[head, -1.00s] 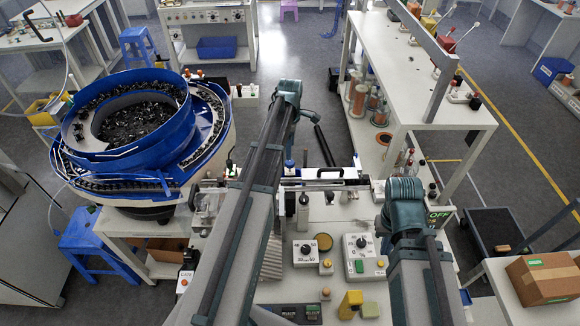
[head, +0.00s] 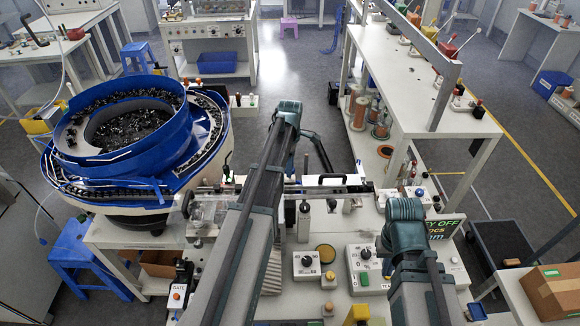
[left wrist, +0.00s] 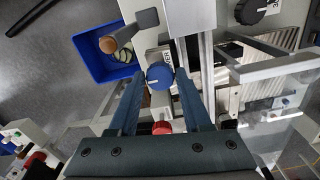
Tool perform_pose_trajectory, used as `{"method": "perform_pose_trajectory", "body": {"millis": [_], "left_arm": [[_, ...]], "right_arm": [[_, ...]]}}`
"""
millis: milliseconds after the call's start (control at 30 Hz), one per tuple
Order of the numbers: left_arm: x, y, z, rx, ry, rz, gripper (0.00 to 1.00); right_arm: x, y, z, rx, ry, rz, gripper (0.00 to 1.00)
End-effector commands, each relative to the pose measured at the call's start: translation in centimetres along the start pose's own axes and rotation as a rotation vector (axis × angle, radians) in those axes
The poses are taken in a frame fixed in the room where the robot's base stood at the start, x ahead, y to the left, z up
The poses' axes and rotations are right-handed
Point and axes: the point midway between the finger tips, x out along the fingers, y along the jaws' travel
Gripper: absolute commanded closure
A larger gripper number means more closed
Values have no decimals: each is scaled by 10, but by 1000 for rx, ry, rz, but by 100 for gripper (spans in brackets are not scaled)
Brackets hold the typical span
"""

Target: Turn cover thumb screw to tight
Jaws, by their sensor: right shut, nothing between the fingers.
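In the left wrist view a round blue knob (left wrist: 160,76) with a white mark line on top lies between the tips of my left gripper (left wrist: 160,74). It may be the cover thumb screw. The two fingers stand apart, one on each side of the knob, very close to it. I cannot tell whether they touch it. A red knob (left wrist: 162,128) shows further back between the fingers. In the head view my left arm hides the knob, and its gripper is not clearly seen. My right gripper is not visible there; only my right arm shows at the lower right.
The blue bowl feeder (head: 125,130) stands at left. A dial box (head: 307,265) and a second dial box (head: 368,268) sit on the white bench. A metal rail (left wrist: 205,85) runs beside the blue knob.

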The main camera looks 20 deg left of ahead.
Motion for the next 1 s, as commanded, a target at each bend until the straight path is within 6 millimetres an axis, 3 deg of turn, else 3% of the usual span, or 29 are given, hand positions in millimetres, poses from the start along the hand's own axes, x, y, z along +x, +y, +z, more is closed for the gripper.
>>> {"method": "perform_pose_trajectory", "body": {"millis": [33,200,267,667,1000], "left_arm": [[0,0,0,0,0,0,62],[0,0,0,0,0,0,93],[0,0,0,0,0,0,100],[0,0,0,68,0,0,100],[0,0,0,342,0,0,100]], "right_arm": [[0,0,0,0,0,0,100],[0,0,0,0,0,0,100],[0,0,0,0,0,0,100],[0,0,0,0,0,0,100],[0,0,0,0,0,0,100]]}}
